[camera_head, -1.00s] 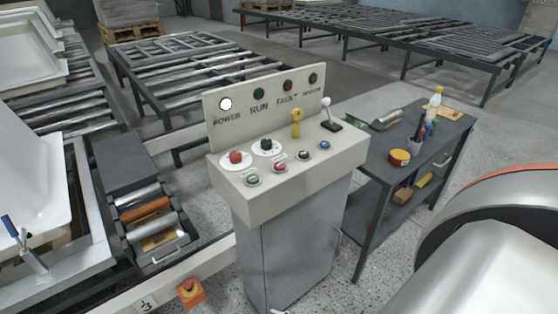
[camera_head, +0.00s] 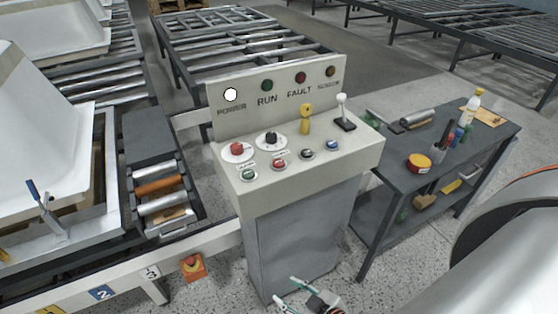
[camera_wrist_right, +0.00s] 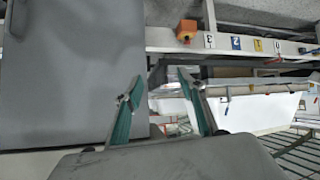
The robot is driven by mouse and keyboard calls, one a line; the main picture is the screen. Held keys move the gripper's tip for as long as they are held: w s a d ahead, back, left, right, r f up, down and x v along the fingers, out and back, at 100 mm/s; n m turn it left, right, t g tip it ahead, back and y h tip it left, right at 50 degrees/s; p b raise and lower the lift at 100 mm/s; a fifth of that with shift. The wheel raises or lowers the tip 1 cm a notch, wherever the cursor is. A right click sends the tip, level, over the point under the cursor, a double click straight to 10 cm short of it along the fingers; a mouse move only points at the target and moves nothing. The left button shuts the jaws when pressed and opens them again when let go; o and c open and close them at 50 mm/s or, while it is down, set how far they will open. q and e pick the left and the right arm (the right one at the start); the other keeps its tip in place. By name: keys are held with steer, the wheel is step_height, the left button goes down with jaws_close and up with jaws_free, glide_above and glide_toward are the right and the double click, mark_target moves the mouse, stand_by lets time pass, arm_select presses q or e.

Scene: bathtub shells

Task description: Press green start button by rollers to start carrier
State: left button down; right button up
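The control panel (camera_head: 300,185) stands in the middle of the head view on a grey cabinet. Its green button (camera_head: 249,174) is at the front left of the sloped top, beside a red button (camera_head: 279,164). My right gripper (camera_head: 284,289) shows at the bottom edge, low in front of the cabinet, well below the buttons. Its teal fingers are apart and empty, as the right wrist view (camera_wrist_right: 161,82) also shows. The rollers (camera_head: 160,186) lie left of the panel, silver with one orange. My left gripper is not in view.
White tub shells (camera_head: 40,130) stand at the left. A grey cart (camera_head: 425,165) with tools and a bottle stands close at the right.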

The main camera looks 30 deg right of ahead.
steer(key=shift+w+a+r, duration=0.1)
steer(key=shift+a+r, duration=0.05)
steer(key=shift+r, duration=0.1)
jaws_close()
steer(key=shift+f, duration=0.1)
stand_by(0.8)
